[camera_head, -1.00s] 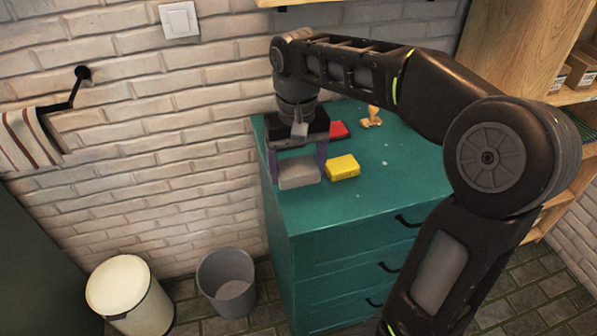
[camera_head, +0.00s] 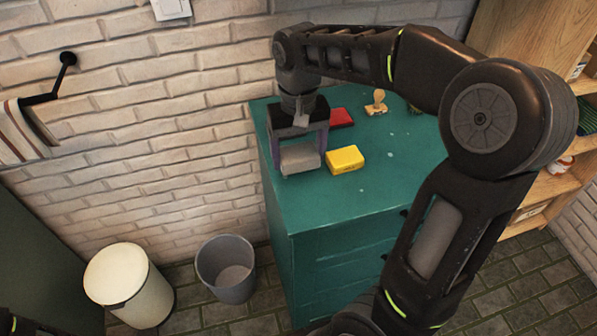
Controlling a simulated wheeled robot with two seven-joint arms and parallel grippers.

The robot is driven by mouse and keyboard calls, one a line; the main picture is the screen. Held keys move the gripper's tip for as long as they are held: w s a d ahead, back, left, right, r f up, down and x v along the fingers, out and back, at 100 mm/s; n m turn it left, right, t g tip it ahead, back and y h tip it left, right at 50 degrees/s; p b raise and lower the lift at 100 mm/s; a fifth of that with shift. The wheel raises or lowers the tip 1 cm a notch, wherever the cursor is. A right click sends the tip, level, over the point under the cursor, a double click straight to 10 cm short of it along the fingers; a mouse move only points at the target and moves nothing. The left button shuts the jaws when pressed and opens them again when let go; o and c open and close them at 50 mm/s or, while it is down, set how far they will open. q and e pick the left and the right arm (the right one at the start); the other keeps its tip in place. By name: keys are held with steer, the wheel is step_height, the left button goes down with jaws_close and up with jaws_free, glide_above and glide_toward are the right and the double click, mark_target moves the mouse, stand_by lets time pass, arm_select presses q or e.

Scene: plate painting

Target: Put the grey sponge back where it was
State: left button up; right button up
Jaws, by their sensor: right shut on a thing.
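The grey sponge (camera_head: 300,159) is between the fingers of my right gripper (camera_head: 299,158), at the left side of the green cabinet top (camera_head: 385,188). The gripper points down and is shut on the sponge. The sponge is at or just above the surface; I cannot tell if it touches. A yellow sponge (camera_head: 345,160) lies just right of it. My left gripper is not in view; only a dark bit of what may be my left arm shows at the bottom left corner.
A red block (camera_head: 341,118) and a wooden stamp-like thing (camera_head: 377,102) stand farther back on the cabinet top. A white bin (camera_head: 128,286) and a grey bucket (camera_head: 226,268) stand on the floor to the left. Wooden shelves (camera_head: 520,35) stand at the right. The cabinet's front top is clear.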

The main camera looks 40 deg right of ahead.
mark_target(298, 181)
steer(key=shift+f, duration=1.1)
steer(key=shift+f, duration=1.85)
steer(key=shift+f, duration=0.2)
steer(key=o, duration=1.2)
steer(key=shift+r, duration=0.15)
step_height(298, 181, up, 12)
steer(key=shift+r, duration=0.1)
